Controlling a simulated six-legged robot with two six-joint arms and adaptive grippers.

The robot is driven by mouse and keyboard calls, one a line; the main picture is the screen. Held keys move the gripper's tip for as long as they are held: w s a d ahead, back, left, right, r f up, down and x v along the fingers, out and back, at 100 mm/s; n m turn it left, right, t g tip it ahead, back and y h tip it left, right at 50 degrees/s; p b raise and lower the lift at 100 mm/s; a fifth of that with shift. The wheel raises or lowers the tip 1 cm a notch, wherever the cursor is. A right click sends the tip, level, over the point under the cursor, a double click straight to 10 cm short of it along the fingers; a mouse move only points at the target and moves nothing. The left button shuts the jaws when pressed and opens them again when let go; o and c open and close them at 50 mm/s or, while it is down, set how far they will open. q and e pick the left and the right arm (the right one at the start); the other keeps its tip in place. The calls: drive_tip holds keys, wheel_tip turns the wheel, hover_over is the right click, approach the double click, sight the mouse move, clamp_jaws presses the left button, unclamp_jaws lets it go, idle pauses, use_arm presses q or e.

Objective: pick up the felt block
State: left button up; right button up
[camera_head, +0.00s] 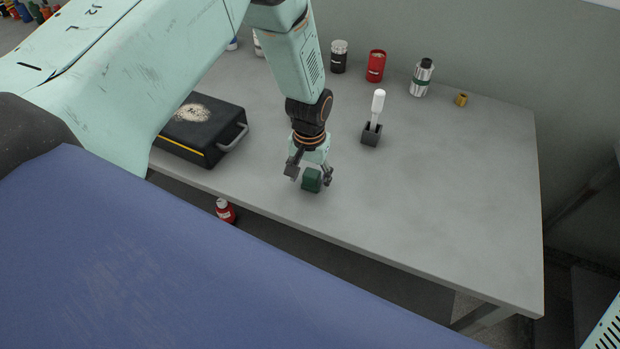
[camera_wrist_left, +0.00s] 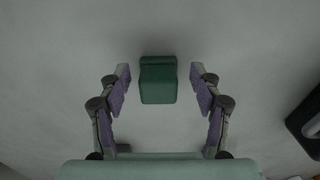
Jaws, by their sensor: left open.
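The felt block is a small dark green block (camera_head: 312,181) on the grey table, near its front edge. It also shows in the left wrist view (camera_wrist_left: 158,82), in the upper middle. My left gripper (camera_head: 309,174) is over the block, pointing down. In the left wrist view its fingers (camera_wrist_left: 159,88) are open, one on each side of the block, with a gap on both sides. No contact is visible. My right gripper is not in view.
A black case (camera_head: 206,130) with a handle lies left of my left gripper. A white-handled tool stands in a dark holder (camera_head: 371,139) to the right. Cans, including a red one (camera_head: 376,66), stand along the back. The table's right part is clear.

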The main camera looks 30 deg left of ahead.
sight(312, 175)
use_arm(q)
drive_tip(key=shift+d, duration=0.1)
drive_tip(key=shift+w+d, duration=0.1)
drive_tip(key=shift+w, duration=0.1)
drive_tip(key=shift+c, duration=0.2)
drive_tip(key=shift+w+f, duration=0.25)
drive_tip(key=shift+w, duration=0.1)
drive_tip(key=c, duration=0.3)
drive_tip(key=shift+a, duration=0.2)
drive_tip(key=shift+c, duration=0.8)
drive_tip(key=shift+s+r, duration=0.25)
drive_tip(key=shift+s, duration=0.15)
drive_tip(key=c, duration=0.4)
drive_tip(key=shift+w+d, duration=0.1)
drive_tip(key=shift+w, duration=0.2)
drive_tip(key=r, duration=0.9)
drive_tip(key=shift+s+r+b, duration=0.1)
drive_tip(key=shift+s+b, duration=0.1)
drive_tip(key=shift+b, duration=0.15)
drive_tip(key=shift+w+r, duration=0.15)
drive_tip(key=shift+w, duration=0.1)
drive_tip(key=shift+s, duration=0.1)
